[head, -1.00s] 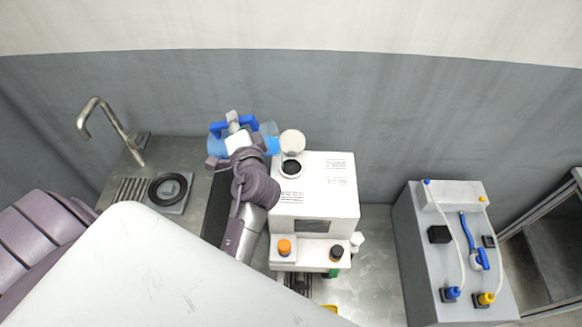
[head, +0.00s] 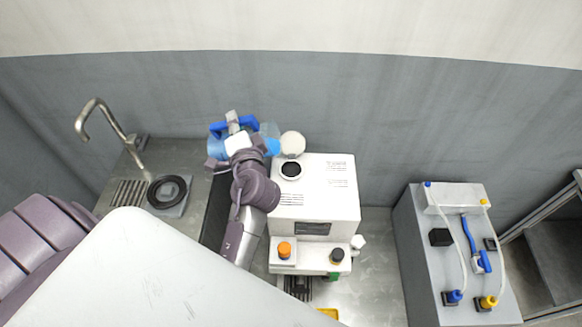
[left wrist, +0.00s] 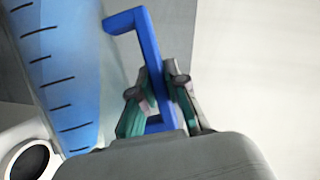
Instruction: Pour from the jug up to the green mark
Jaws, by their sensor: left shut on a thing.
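The translucent jug (head: 271,146) has a blue handle and is tilted beside the white machine's round filler opening (head: 291,169), spout end toward the machine. My left gripper (head: 233,127) is shut on the handle (left wrist: 148,50). In the left wrist view the jug (left wrist: 65,75) shows blue contents and black level lines. The dark opening also shows there (left wrist: 30,160). A round pale lid (head: 292,143) stands open behind the opening. I cannot make out a green level mark or a stream. My right gripper is not in view.
The white machine (head: 315,205) has an orange knob (head: 284,247) and a black knob (head: 337,255) in front. A sink tap (head: 103,118) and black ring (head: 167,191) are left. A grey unit with tubes (head: 415,250) is right. The wall is close behind.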

